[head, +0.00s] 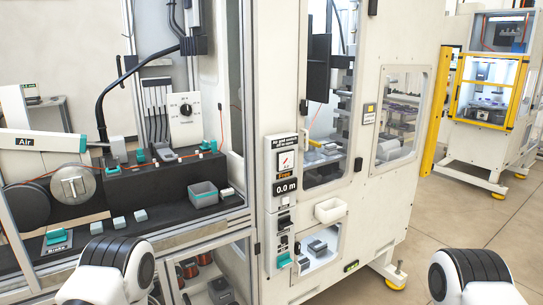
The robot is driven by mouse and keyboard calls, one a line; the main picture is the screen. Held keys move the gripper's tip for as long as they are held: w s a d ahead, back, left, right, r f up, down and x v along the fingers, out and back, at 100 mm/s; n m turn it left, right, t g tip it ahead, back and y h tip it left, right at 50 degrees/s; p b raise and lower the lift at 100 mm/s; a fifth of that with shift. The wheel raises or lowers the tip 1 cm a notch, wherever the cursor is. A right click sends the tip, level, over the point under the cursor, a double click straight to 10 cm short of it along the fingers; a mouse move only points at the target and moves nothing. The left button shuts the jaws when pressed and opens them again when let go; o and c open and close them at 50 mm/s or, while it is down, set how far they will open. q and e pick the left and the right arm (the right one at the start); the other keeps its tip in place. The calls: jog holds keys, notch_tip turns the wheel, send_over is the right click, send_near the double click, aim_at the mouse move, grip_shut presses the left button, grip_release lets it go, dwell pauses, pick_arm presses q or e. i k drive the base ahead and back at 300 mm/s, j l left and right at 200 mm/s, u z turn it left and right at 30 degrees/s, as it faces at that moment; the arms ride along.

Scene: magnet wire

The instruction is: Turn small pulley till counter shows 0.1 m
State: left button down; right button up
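The counter (286,187) on the front of the white machine reads 0.0 m. The word "Free" shows in orange just above it. In the left bay a silver disc (72,185) with a bar across its face stands in front of a larger dark disc (27,205). I cannot tell for sure which part is the small pulley. A thin orange wire (125,163) runs across the bay past small teal-topped guides (205,146). Only rounded white and black links of my two arms show at the bottom edge. Both grippers are out of view.
A black dial (186,109) on a white plate stands behind the guides. A grey bin (203,195) and several small blocks sit on the bay's dark floor. A teal "Brake" part (56,237) is at front left. A metal frame post (247,100) borders the bay.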

aim_at(72, 185)
jog(key=j+u, duration=0.1)
jog(key=u, duration=0.3)
jog(key=j+u, duration=0.1)
jog(key=u, duration=0.35)
jog(key=i+u, duration=0.1)
jog(key=u, duration=0.3)
